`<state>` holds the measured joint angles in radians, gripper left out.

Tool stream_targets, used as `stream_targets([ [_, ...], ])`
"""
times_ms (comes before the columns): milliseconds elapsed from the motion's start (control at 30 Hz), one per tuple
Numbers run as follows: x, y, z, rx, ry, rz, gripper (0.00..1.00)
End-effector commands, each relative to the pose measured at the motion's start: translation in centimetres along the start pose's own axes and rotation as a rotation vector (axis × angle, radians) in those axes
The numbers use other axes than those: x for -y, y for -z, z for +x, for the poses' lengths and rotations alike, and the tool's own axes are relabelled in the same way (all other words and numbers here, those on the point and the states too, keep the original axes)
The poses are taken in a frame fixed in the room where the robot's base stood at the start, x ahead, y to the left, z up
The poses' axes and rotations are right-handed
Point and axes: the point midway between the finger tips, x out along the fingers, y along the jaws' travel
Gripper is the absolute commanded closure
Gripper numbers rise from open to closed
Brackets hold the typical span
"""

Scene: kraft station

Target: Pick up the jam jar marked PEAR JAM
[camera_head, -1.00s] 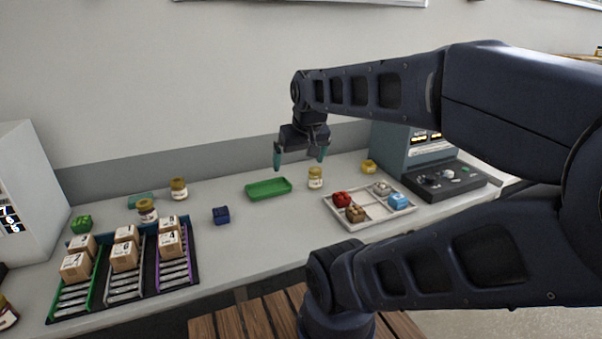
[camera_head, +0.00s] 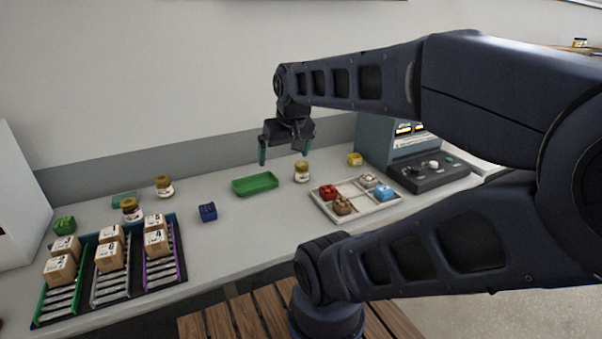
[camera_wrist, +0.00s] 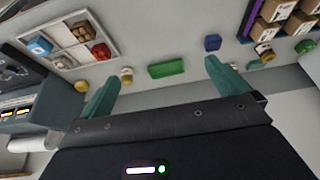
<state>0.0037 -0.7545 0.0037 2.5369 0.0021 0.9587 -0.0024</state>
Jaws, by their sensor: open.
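Three small jars with yellow-gold lids stand on the counter in the head view: one (camera_head: 302,172) right of the green tray, one (camera_head: 164,186) at the left back, and one (camera_head: 131,210) just behind the box rack. Their labels are too small to read, so I cannot tell which is marked PEAR JAM. My gripper (camera_head: 285,155) is open and empty, above the counter behind the green tray and the right-hand jar. In the wrist view, its teal fingers (camera_wrist: 160,85) are spread, with the right-hand jar (camera_wrist: 127,76) beyond the left finger.
A green tray (camera_head: 235,187) lies mid-counter, with a blue block (camera_head: 207,212) to its left. A divided white tray (camera_head: 350,213) holds coloured pieces. A rack (camera_head: 178,277) carries several cardboard boxes (camera_head: 109,257). A grey machine (camera_head: 372,151) stands at the right. Bare counter lies in front of the green tray.

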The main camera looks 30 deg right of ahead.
Motion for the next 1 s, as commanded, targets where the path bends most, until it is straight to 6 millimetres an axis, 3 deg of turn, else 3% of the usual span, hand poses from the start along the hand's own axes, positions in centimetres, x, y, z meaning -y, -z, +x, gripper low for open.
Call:
stream_targets([
  [67,0.0,0.0,0.0,0.000,0.000,0.000,0.04],
  [167,0.0,0.0,0.0,0.000,0.000,0.000,0.21],
  [533,-0.4,0.7,0.3,0.003,-0.020,0.021,0.21],
  [1000,-6.3,9.4,6.1,-0.003,-0.270,0.275,0.21],
])
